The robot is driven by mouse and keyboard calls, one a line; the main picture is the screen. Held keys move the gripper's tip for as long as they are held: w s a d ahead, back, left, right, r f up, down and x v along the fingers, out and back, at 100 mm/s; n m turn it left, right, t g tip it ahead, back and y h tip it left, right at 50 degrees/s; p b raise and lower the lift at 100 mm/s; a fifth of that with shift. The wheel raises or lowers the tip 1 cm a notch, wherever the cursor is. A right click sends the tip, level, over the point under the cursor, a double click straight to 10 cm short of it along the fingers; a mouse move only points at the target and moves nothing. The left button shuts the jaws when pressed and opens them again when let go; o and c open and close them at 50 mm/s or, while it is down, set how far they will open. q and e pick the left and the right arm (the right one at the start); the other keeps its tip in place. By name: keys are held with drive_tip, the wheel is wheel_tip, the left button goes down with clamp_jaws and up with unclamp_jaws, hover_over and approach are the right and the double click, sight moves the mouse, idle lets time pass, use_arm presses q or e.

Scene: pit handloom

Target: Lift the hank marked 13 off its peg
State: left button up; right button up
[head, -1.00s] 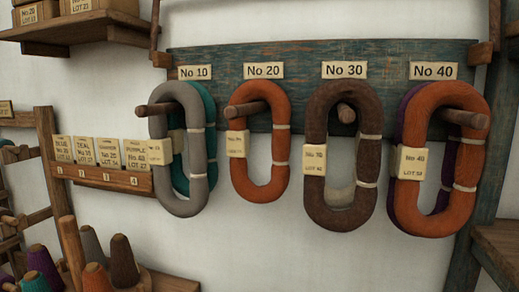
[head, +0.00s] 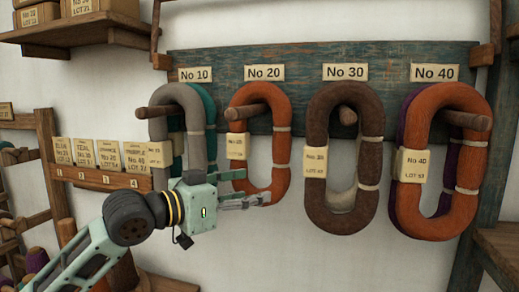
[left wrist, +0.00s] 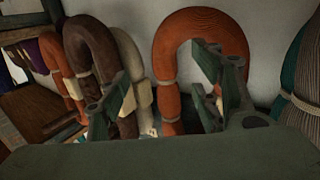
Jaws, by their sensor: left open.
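Several wound hanks hang on wooden pegs in the head view, each with a small paper tag. I cannot make out a 13 on any tag. An orange hank (head: 280,150) hangs under the No 20 sign, its tag (head: 236,146) on its left side. My left gripper (head: 254,188) is open and empty in front of that hank's lower part. In the left wrist view the gripper (left wrist: 165,75) has its fingers spread, with the orange hank (left wrist: 190,30) just beyond them. I cannot tell whether they touch it. My right gripper is not in view.
A grey hank (head: 166,100) and a teal hank (head: 209,105) hang close on the left. A brown hank (head: 318,150) with a cream one (head: 343,199) behind hangs to the right, then a larger orange hank (head: 432,220). A card rack (head: 100,179) is at left.

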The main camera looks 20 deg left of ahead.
use_arm(q)
approach(274, 165)
drive_tip(key=shift+t+h, duration=0.3)
drive_tip(key=p+x, duration=0.3)
drive_tip(key=x, duration=0.4)
drive_tip(key=shift+w+f, duration=0.15)
drive_tip(key=shift+w, duration=0.05)
drive_tip(key=shift+w+d+p, duration=0.3)
drive_tip(key=shift+w+p, duration=0.1)
drive_tip(key=shift+p, duration=0.1)
drive_tip(key=p+x, duration=0.2)
drive_tip(key=x, duration=0.1)
drive_tip(key=shift+w+d+f, duration=0.1)
drive_tip(key=shift+w+d, duration=0.05)
drive_tip(key=shift+w, duration=0.05)
drive_tip(key=shift+w+d+f, duration=0.2)
drive_tip(key=shift+w+d, duration=0.05)
drive_tip(key=shift+w, duration=0.05)
drive_tip(key=shift+s+a, duration=0.1)
drive_tip(key=shift+c, duration=0.3)
